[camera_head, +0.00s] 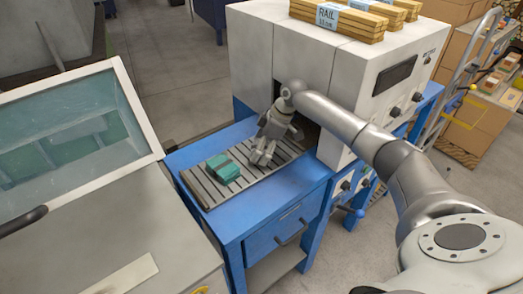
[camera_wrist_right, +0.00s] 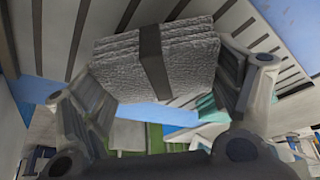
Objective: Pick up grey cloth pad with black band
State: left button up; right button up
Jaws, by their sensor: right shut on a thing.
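The grey cloth pad (camera_wrist_right: 195,60), with a black band (camera_wrist_right: 151,58) around its middle, sits between the two fingers of my right gripper (camera_wrist_right: 168,72) in the right wrist view. The fingers are shut on its two sides. In the head view my right gripper (camera_head: 262,153) points down over the slatted rack; the pad cannot be made out clearly there. From these views I cannot tell whether the pad still touches the slats. My left gripper is not in view.
The slatted rack (camera_head: 200,191) lies on a blue bench (camera_head: 228,219). A teal folded pad (camera_head: 223,168) lies on it, left of my gripper. A white machine (camera_head: 262,48) stands close behind. A glass-lidded cabinet (camera_head: 75,125) is at left.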

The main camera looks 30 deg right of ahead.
jog(key=shift+r, duration=0.1)
jog(key=shift+r, duration=0.3)
notch_tip(320, 180, up, 2)
jog(key=shift+w+r+b, duration=0.1)
jog(key=shift+b, duration=0.65)
jog(key=s+d+r+b, duration=0.3)
jog(key=s+r, duration=0.7)
jog(key=s, duration=0.3)
jog(key=shift+s+d, duration=0.2)
jog(key=shift+s, duration=0.2)
